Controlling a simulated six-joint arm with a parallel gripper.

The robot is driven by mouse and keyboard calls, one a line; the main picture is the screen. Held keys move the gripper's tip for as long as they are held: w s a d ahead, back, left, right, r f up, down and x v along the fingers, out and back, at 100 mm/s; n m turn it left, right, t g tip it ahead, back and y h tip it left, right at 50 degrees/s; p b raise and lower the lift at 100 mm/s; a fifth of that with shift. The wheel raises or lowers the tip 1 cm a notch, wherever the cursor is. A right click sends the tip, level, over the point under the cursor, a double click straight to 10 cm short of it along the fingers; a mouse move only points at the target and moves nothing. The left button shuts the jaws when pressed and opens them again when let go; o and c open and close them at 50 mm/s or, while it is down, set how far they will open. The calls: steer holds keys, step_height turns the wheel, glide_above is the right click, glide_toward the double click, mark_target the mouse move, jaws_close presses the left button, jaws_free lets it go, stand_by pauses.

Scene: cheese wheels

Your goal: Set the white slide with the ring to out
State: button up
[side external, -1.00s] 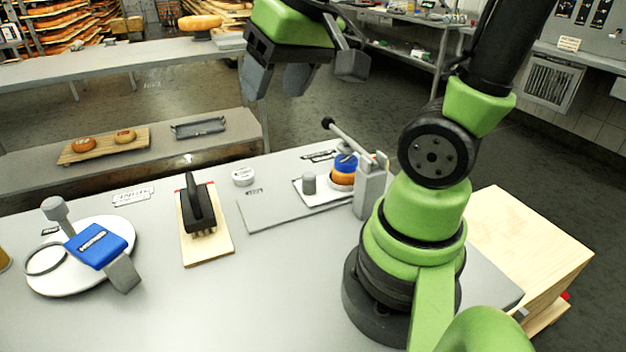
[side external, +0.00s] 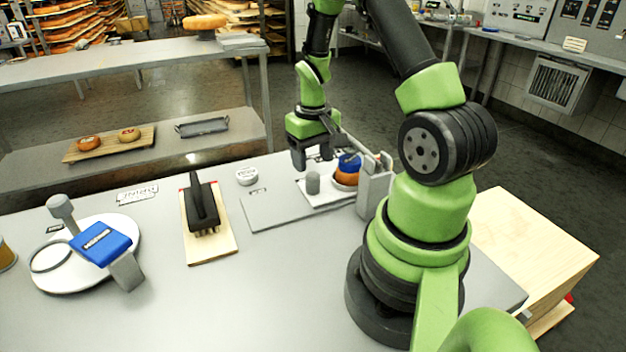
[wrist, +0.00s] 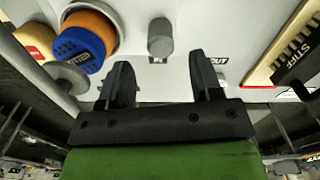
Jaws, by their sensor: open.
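The white slide (side external: 330,199) lies on a grey base plate (side external: 270,212). A short grey peg (side external: 313,183) stands upright at its left end; it also shows in the wrist view (wrist: 160,38). At its right end an orange wheel (side external: 346,178) sits under a blue labelled block (side external: 349,163). In the wrist view a white rim (wrist: 116,12), perhaps the ring, edges the orange wheel (wrist: 90,22). My gripper (side external: 312,159) points down, open and empty, above and behind the peg. In the wrist view the peg is ahead of the parted fingers (wrist: 162,72), not between them.
A grey post (side external: 375,187) with a lever (side external: 357,146) stands right of the slide, close to my gripper. A black-handled brush (side external: 204,208) on a wooden board and a white round plate (side external: 75,280) stand left.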

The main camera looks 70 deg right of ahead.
mark_target(313, 174)
step_height(313, 174, down, 6)
steer(key=shift+f, duration=0.1)
stand_by(0.4)
